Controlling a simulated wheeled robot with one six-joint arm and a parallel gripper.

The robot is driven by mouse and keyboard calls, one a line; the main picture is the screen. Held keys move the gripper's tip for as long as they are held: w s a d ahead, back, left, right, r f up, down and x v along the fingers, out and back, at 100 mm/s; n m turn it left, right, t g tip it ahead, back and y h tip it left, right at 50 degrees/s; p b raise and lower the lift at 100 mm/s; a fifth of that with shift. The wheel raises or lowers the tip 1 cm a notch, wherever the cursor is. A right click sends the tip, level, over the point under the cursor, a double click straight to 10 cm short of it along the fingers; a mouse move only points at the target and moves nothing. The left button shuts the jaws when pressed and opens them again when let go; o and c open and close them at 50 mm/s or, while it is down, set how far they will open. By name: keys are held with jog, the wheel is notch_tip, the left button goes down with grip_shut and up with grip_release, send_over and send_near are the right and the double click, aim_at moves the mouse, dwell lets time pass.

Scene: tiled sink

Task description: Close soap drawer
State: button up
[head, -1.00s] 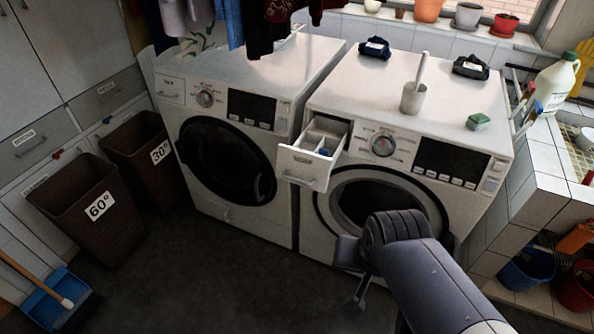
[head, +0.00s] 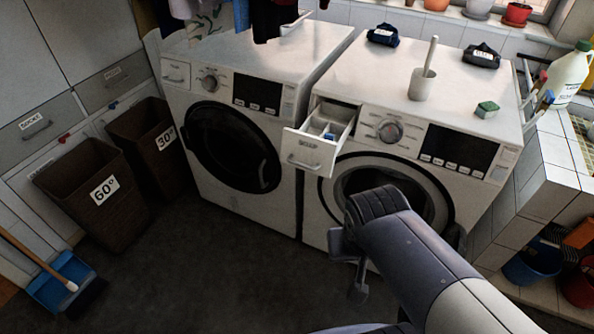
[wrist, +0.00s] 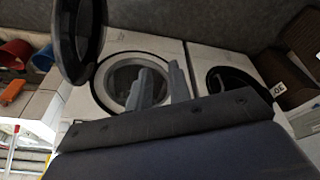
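The soap drawer (head: 310,152) of the right washing machine (head: 468,112) is pulled out at the machine's upper left. It is white, with a handle on its front and a blue part inside. I cannot make it out in the wrist view. My gripper (head: 350,268) is below and to the right of the drawer in the head view, apart from it, in front of the machine's lower part. In the wrist view my gripper (wrist: 158,72) shows two grey fingers with a gap between them and nothing held.
The right machine's round door (wrist: 82,40) stands open near my arm. A left washing machine (head: 240,150) stands alongside. Brown baskets (head: 92,190) stand left. The floor (head: 215,275) in front is clear.

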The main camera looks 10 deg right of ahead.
jog(key=w+d+f+n+h+b, duration=0.1)
jog(key=f+n+b, duration=0.2)
jog(key=w+d+f+n+h+b, duration=0.1)
jog(key=f+n+h+b, duration=0.1)
jog(key=f+b, duration=0.1)
jog(key=w+d+f+n+h+b, duration=0.1)
jog(key=w+f+n+b, duration=0.1)
jog(key=n+b, duration=0.1)
jog(key=shift+d+f+n+g+h, duration=0.2)
jog(key=shift+f+n+g+h, duration=0.1)
jog(key=shift+f+g+h, duration=0.1)
grip_shut()
jog(key=w+a+f+n+t+h+b, duration=0.3)
jog(key=w+n+t+b, duration=0.1)
jog(key=w+n+b, duration=0.35)
jog(key=w+a+f+n+t+h+b, duration=0.2)
jog(key=w+a+n+t+h+b, duration=0.2)
jog(key=w+n+b, duration=0.35)
jog(key=w+a+f+n+t+b, duration=0.1)
jog(key=w+a+n+t+b, duration=0.2)
jog(key=a+n+t+b, duration=0.6)
jog(key=w+d+r+m+g, duration=0.1)
jog(key=w+d, duration=0.1)
jog(key=w, duration=0.3)
jog(key=w+d+r+m+g+y, duration=0.1)
jog(key=w+d+r, duration=0.1)
jog(key=w, duration=0.4)
jog(key=shift+w+d+r, duration=0.15)
jog(key=shift+d, duration=0.55)
